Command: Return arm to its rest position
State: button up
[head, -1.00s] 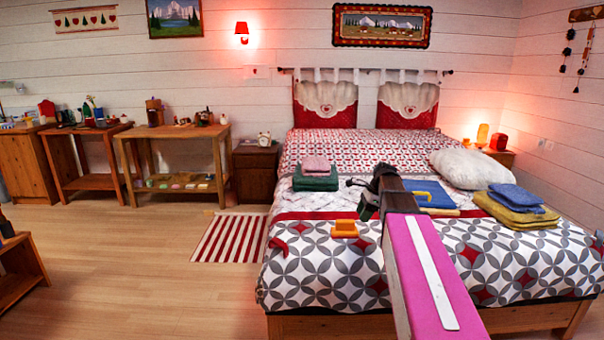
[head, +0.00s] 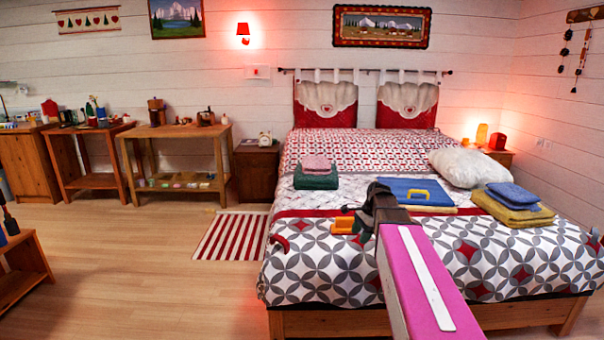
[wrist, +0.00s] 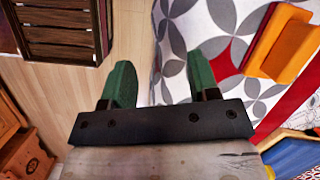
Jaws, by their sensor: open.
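My arm reaches over the foot half of the bed (head: 320,285), its pink and white link in front. My gripper shows in the head view as a dark shape (head: 352,211) beside an orange object (head: 343,226), which it partly hides. In the wrist view the two green fingers of my gripper (wrist: 153,88) stand wide apart with nothing between them. The orange object (wrist: 282,43) lies on the patterned cover to their right, apart from the fingers.
A striped rug (head: 230,236) lies left of the bed. Floor at left is mostly clear.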

jog(key=s+a+f+n+h, duration=0.3)
jog(key=s+f+n, duration=1)
jog(key=s, duration=0.3)
jog(key=shift+s+f+n, duration=0.3)
jog(key=shift+s+f, duration=0.1)
jog(key=shift+f, duration=0.25)
